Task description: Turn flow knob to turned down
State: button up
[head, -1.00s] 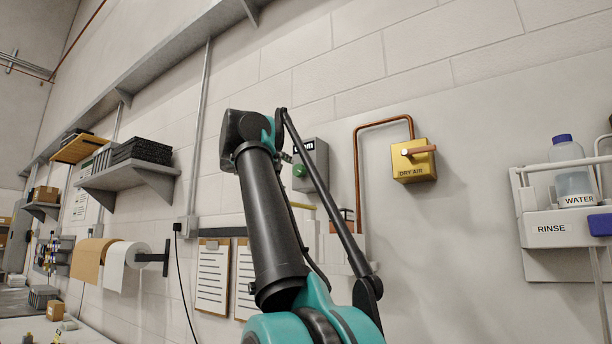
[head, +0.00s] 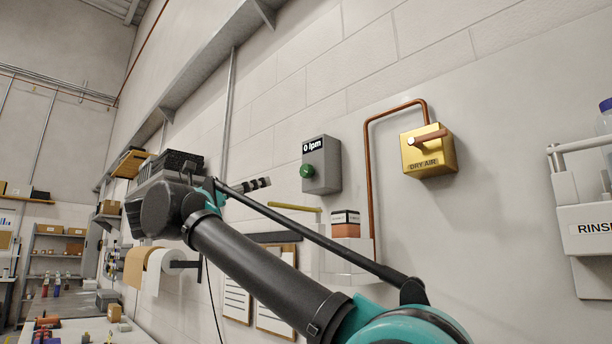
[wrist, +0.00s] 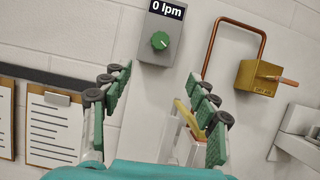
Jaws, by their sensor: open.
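The flow knob (head: 307,171) is a round green knob on the front of a grey wall box (head: 329,177). A small black display (head: 313,145) above it reads "0 lpm". In the wrist view the knob (wrist: 160,40) is near the top middle, with a pale pointer mark on its face. My gripper (head: 262,184) is to the left of the grey box in the head view, with a visible gap to the knob. In the wrist view its two green-padded fingers (wrist: 162,80) are spread wide with nothing between them, and the knob shows beyond them.
A yellow "DRY AIR" box (head: 430,160) with a copper handle and copper pipe (head: 369,180) is to the right. A small white shelf (head: 347,258) holding a box is below. Clipboards (head: 277,301) hang lower left. A rinse station (head: 590,225) is at the far right.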

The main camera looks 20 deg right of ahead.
aim_at(304, 172)
jog(key=x, duration=1.7)
jog(key=shift+d, duration=0.1)
jog(key=c, duration=1.2)
